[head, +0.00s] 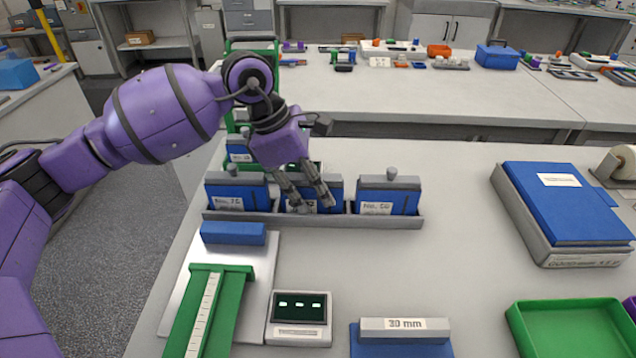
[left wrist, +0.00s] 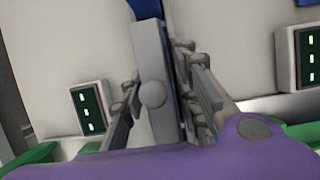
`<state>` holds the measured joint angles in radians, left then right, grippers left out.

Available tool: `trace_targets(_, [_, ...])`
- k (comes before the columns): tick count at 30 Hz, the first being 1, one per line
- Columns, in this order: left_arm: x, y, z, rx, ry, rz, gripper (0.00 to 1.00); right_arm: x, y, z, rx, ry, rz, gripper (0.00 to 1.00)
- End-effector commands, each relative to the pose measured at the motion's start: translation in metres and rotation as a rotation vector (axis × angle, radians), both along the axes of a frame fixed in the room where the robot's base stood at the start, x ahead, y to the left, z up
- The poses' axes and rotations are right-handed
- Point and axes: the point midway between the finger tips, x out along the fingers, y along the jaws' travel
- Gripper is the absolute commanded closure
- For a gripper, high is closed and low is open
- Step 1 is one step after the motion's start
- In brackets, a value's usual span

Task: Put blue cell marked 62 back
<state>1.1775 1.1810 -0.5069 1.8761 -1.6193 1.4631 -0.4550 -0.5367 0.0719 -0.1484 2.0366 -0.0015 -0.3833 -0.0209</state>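My left gripper (head: 314,205) reaches down over the middle blue cell (head: 336,196) in the grey rack (head: 400,221). It hides part of that cell and its label, whose number I cannot read in full. In the left wrist view, the gripper's fingers (left wrist: 163,75) lie on either side of a grey cell top (left wrist: 148,45) with a round knob and blue edges. I cannot tell whether they press on it. A blue cell (head: 238,197) stands upright to the left in the rack, and another (head: 390,198) to the right. My right gripper is not in view.
A blue block (head: 233,233) and a green ruled fixture (head: 232,310) lie on a pale plate in front. A small display (head: 300,306) stands beside them. A blue binder (head: 560,205) and a green tray (head: 570,328) are at the right. The table right of the rack is clear.

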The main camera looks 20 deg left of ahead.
Motion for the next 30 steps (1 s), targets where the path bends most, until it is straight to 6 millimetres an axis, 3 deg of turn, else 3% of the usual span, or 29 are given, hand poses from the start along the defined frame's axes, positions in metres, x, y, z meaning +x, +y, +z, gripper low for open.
trace_targets(14, [0.0,0.002,0.01,0.0,-0.003,0.001,0.6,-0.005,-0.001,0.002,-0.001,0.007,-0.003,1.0])
trace_targets(30, [-0.011,0.04,0.103,0.0,-0.001,0.002,0.6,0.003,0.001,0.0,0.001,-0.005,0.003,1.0])
